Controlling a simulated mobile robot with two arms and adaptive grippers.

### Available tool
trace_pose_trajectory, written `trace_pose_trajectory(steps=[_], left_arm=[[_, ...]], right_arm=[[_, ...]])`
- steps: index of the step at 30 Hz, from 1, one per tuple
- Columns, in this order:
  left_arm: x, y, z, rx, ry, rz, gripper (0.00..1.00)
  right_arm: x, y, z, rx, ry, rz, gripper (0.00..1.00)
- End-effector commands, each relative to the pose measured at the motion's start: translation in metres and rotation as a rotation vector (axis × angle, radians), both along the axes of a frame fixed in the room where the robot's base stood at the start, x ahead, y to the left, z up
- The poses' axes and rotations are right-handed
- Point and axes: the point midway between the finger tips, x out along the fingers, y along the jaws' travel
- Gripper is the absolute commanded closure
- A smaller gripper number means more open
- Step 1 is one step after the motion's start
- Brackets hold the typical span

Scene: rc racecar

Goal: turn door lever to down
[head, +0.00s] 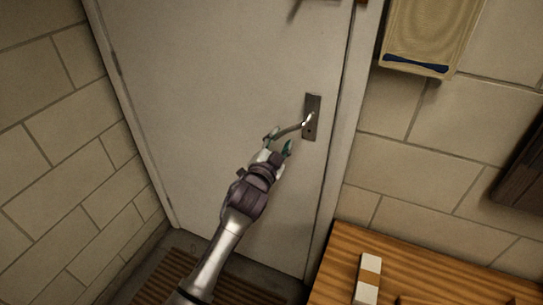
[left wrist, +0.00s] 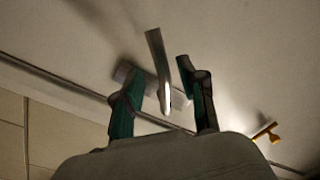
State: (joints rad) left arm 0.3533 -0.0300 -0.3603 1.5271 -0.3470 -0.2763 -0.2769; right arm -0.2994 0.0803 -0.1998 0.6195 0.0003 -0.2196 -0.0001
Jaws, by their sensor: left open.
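The metal door lever (head: 291,130) sticks out leftward from a dark plate (head: 312,132) near the right edge of the pale door (head: 215,75). It slants a little down to the left in the head view; I cannot tell how far it is turned. My left gripper (head: 279,142) is open at the free end of the lever, with its green-tipped fingers on either side. In the left wrist view the lever (left wrist: 158,62) shows between the two fingers of the left gripper (left wrist: 160,95). Contact cannot be made out. My right gripper is out of view.
A wooden counter (head: 430,280) with a white and tan block (head: 368,279) stands at the lower right. A beige box (head: 428,35) hangs on the wall right of the door. Block walls flank the door. A slatted mat (head: 155,285) lies on the floor.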

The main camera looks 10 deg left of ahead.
Motion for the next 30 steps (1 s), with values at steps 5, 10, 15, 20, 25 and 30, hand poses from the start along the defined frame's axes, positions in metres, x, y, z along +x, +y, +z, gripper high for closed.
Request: trace_pose_trajectory(steps=[5,10,15,20,25,30], left_arm=[[-0.039,0.011,-0.004,0.001,0.002,0.001,0.59],[-0.067,0.018,-0.005,0.000,0.002,0.000,0.59],[-0.081,0.021,-0.005,0.000,0.003,0.000,0.59],[-0.084,0.022,-0.004,-0.001,0.002,0.000,0.59],[-0.083,0.022,-0.004,-0.001,0.002,0.000,0.59],[-0.083,0.022,-0.005,-0.001,0.003,0.000,0.59]], right_arm=[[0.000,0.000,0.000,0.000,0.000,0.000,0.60],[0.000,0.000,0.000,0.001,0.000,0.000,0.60],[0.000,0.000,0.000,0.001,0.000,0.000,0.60],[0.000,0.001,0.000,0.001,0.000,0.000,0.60],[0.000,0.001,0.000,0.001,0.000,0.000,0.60],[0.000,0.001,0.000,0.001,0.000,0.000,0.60]])
